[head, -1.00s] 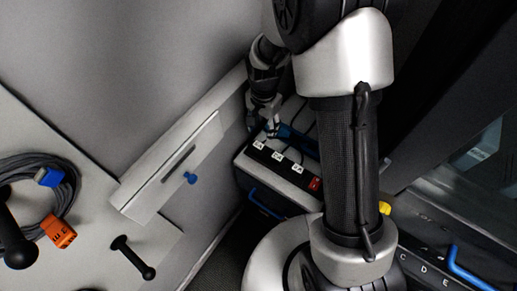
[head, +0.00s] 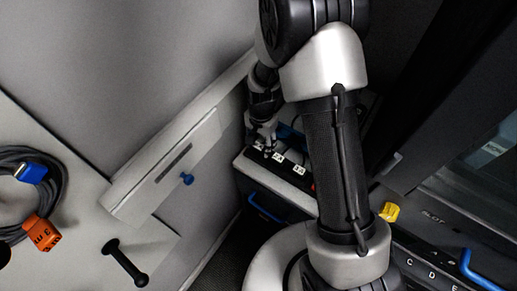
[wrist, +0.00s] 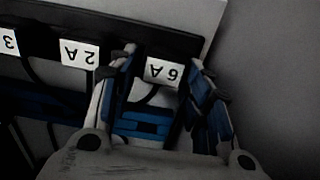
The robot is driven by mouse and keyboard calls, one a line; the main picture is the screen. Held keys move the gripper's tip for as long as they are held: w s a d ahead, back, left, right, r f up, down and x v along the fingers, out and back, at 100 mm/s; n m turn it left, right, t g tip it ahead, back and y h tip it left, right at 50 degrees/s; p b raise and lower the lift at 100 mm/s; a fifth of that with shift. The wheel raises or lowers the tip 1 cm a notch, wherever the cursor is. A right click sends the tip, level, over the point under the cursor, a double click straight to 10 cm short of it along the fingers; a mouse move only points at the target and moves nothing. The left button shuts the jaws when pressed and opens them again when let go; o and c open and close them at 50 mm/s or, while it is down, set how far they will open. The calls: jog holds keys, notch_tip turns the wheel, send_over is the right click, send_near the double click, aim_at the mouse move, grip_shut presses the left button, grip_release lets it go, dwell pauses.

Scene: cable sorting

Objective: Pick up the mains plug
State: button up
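My gripper (head: 267,147) is at the labelled front strip of a box in the head view. In the wrist view my gripper (wrist: 163,62) is open, its blue-padded fingers spread on either side of the "6A" label (wrist: 163,72). A blue piece (wrist: 145,122) and part of a dark cable show between the fingers, low in the gap; I cannot tell whether they touch. No mains plug can be made out clearly in either view.
The box (head: 262,177) has a strip with several white labels; my arm hides its right end. A blue knob (head: 187,179) sticks out of a panel.

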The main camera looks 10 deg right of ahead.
jog(key=c, duration=0.8)
jog(key=shift+r, duration=0.15)
jog(key=shift+c, duration=0.2)
notch_tip(320, 180, up, 31)
jog(key=p, duration=1.1)
jog(key=shift+r, duration=0.15)
